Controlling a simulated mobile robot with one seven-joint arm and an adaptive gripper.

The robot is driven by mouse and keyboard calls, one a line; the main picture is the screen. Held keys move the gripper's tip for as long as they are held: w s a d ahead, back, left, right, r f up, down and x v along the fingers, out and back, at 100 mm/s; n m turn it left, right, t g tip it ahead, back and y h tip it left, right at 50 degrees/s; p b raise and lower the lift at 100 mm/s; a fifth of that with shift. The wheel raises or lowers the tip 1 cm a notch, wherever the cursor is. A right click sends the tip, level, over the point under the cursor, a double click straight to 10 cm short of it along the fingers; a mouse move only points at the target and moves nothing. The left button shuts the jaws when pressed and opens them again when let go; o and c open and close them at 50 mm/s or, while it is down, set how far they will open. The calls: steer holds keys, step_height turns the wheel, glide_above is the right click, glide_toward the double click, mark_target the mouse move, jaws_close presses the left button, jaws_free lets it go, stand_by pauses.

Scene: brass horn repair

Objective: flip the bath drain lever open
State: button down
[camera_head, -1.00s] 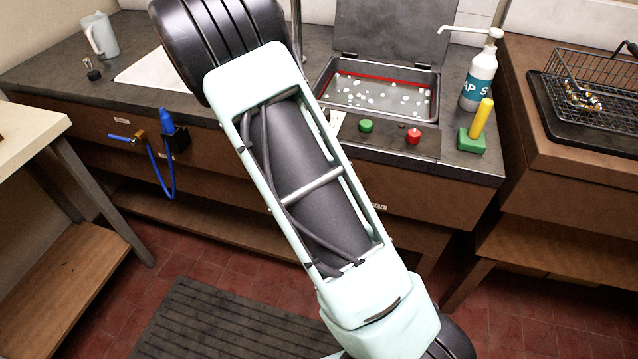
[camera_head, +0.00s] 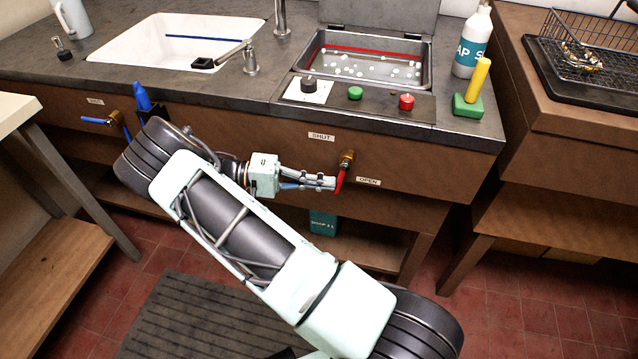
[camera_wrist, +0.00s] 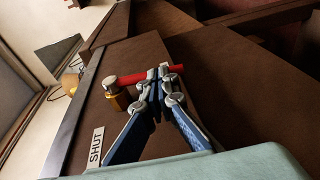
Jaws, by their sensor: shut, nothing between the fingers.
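The bath drain lever (camera_head: 341,181) is a red handle on a brass valve (camera_head: 347,158) on the brown cabinet front below the bath. It hangs down, leaning slightly left, between the SHUT label (camera_head: 321,136) at upper left and the OPEN label (camera_head: 368,181) at lower right. My gripper (camera_head: 331,183) is shut and empty, its tips right beside the lever from the left. In the wrist view the fingertips (camera_wrist: 161,76) overlap the red lever (camera_wrist: 138,75); I cannot tell if they touch it. The SHUT label (camera_wrist: 96,147) shows there too.
Above is the open-lidded bath (camera_head: 430,70) with bubbles, and a panel with a black knob (camera_head: 308,85), green button (camera_head: 355,93) and red button (camera_head: 406,102). A blue-handled valve (camera_head: 95,120) is at left. Floor mat (camera_head: 165,318) below.

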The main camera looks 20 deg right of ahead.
steer(key=shift+s+d+f+b, duration=0.25)
steer(key=shift+d+f+b, duration=0.05)
steer(key=shift+d+b, duration=0.1)
stand_by(0.4)
